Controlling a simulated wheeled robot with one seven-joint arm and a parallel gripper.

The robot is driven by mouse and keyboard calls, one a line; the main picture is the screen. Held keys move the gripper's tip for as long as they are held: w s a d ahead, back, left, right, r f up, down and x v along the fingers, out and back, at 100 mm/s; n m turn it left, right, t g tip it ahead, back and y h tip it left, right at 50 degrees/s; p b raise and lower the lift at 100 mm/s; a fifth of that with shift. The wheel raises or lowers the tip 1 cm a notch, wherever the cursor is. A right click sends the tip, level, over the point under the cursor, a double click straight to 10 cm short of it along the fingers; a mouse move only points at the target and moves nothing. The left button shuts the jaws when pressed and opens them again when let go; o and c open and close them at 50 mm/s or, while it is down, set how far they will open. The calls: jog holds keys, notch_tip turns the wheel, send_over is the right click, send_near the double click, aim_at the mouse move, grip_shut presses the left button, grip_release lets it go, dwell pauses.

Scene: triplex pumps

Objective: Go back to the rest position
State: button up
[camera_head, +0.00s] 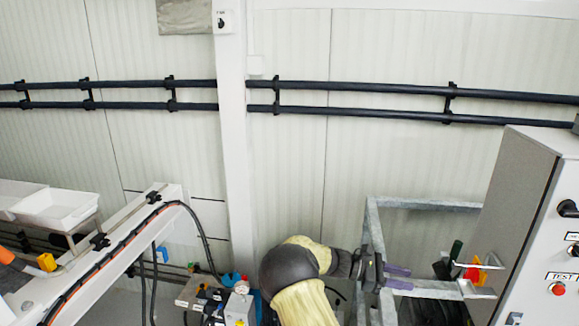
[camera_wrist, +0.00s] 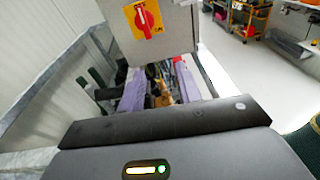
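My gripper (camera_head: 405,278) is at the lower right of the head view, at the end of my arm in its cream and dark cover. Its two purple fingers point right toward the grey control cabinet (camera_head: 530,215), short of it. In the wrist view my gripper (camera_wrist: 158,88) shows its purple fingers apart, with a gap between them. Dark, red and yellow shapes show in that gap, apparently beyond the fingers. I see nothing clearly held.
A galvanized frame (camera_head: 372,235) stands around and behind my gripper. The cabinet carries a red-and-yellow switch (camera_wrist: 143,18). A white beam with cables (camera_head: 120,245) and a white tray (camera_head: 55,208) are at left. Black pipes (camera_head: 350,88) run along the wall. Open floor (camera_wrist: 245,65) shows at right.

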jog(key=s+a+f+m+y, duration=0.1)
jog(key=s+y, duration=0.1)
jog(key=s, duration=0.1)
jog(key=s+a+f+m+y, duration=0.1)
jog(key=s+f+m+y, duration=0.1)
jog(key=s+y, duration=0.1)
jog(key=s+a+f+m+t+y, duration=0.1)
jog(key=s+m+y, duration=0.1)
jog(key=s+y, duration=0.1)
jog(key=shift+s+a+f, duration=0.2)
jog(key=shift+s+f, duration=0.1)
jog(key=shift+f, duration=0.05)
jog(key=s+a+r+m+t+y, duration=0.2)
jog(key=s+a+m+t+y, duration=0.1)
jog(key=s+a, duration=0.3)
jog(key=s+a+r+m+t+y, duration=0.2)
jog(key=s+a+m+t+y, duration=0.1)
jog(key=s+a+m, duration=0.3)
jog(key=shift+s+a+r+m+y, duration=0.15)
jog(key=shift+s+a+m+y, duration=0.15)
jog(key=shift+a+y, duration=0.75)
jog(key=shift+a, duration=0.1)
jog(key=shift+a, duration=0.1)
